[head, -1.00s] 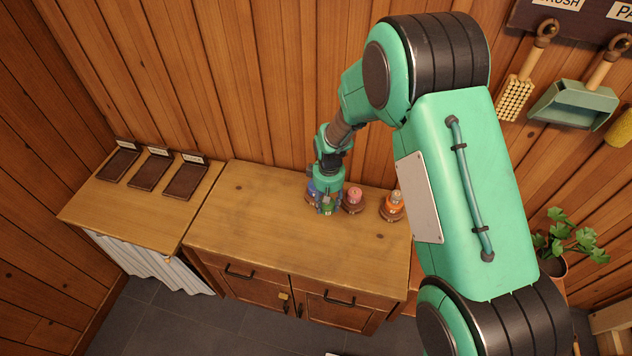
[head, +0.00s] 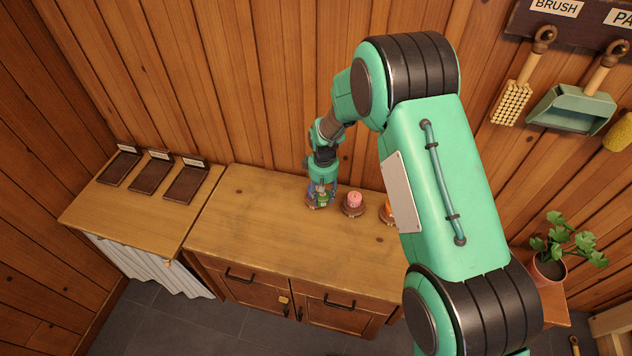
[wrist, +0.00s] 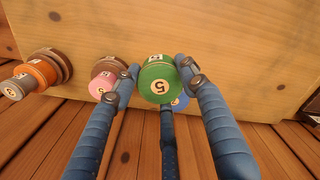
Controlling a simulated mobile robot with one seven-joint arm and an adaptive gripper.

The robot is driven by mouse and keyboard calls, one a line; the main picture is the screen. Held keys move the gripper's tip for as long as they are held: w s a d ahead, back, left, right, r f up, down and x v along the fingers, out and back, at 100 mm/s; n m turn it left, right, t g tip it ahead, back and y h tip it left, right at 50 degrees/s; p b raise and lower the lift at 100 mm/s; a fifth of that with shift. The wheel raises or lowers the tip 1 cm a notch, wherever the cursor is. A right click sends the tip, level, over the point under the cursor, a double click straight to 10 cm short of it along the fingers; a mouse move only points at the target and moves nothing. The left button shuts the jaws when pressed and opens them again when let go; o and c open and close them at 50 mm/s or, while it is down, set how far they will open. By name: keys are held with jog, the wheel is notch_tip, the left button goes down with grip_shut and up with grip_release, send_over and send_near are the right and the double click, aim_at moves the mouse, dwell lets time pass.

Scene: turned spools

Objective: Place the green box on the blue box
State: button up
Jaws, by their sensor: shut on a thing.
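The green box, a round green spool-like piece (wrist: 158,82) marked 5, sits between the fingers of my gripper (wrist: 163,84) in the wrist view. My gripper is shut on it, and it also shows small in the head view (head: 322,196). The blue box, a blue round piece (wrist: 181,102), peeks out past the green piece's lower right edge in the wrist view; most of it is hidden. In the head view the green piece is at the blue piece's spot near the wall. I cannot tell whether the two touch.
A pink piece on a brown base (head: 353,203) stands close to the right of my gripper. An orange piece (head: 387,210) is farther right, partly behind my arm. Three dark labelled trays (head: 151,177) lie on the left table. The cabinet top's (head: 250,220) left and front are clear.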

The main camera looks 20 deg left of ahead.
jog(key=w+a, duration=0.1)
jog(key=w, duration=0.2)
jog(key=w+a, duration=0.2)
jog(key=w, duration=0.1)
jog(key=w+a+f+p, duration=0.1)
jog(key=w, duration=0.2)
jog(key=shift+a, duration=0.4)
jog(key=shift+s, duration=0.1)
jog(key=shift+f+p, duration=0.5)
jog(key=shift+f, duration=1.25)
jog(key=shift+f, duration=0.15)
jog(key=o, duration=1.1)
jog(key=shift+r, duration=0.2)
jog(key=shift+r+b, duration=0.85)
jog(key=shift+r, duration=5.1)
